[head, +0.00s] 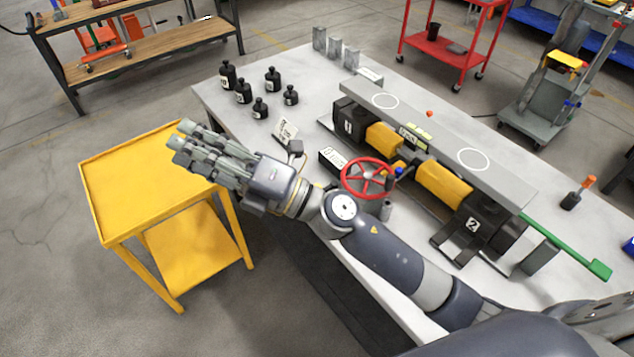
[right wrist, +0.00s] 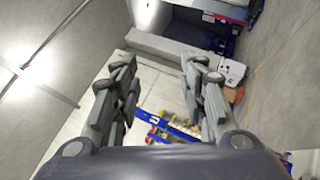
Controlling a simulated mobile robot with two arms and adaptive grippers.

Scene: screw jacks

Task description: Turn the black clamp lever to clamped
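My right gripper (head: 182,143) is open and empty, with its fingers pointing left over the yellow cart. The right wrist view shows its two fingers (right wrist: 158,78) spread apart with nothing between them. The jack assembly stands on the grey table, right of the gripper, with black end blocks marked 1 and 2, yellow bodies and a red handwheel (head: 368,178). I cannot clearly pick out the black clamp lever; small dark parts show beside the handwheel, and my forearm covers some of the table's front edge. My left gripper is not in view.
The yellow cart (head: 120,185) stands left of the grey table (head: 320,75). Several black bottle-shaped weights (head: 228,75) stand at the table's back left. A long grey beam (head: 440,135) lies over the jacks, and a green handle (head: 570,250) sticks out at right.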

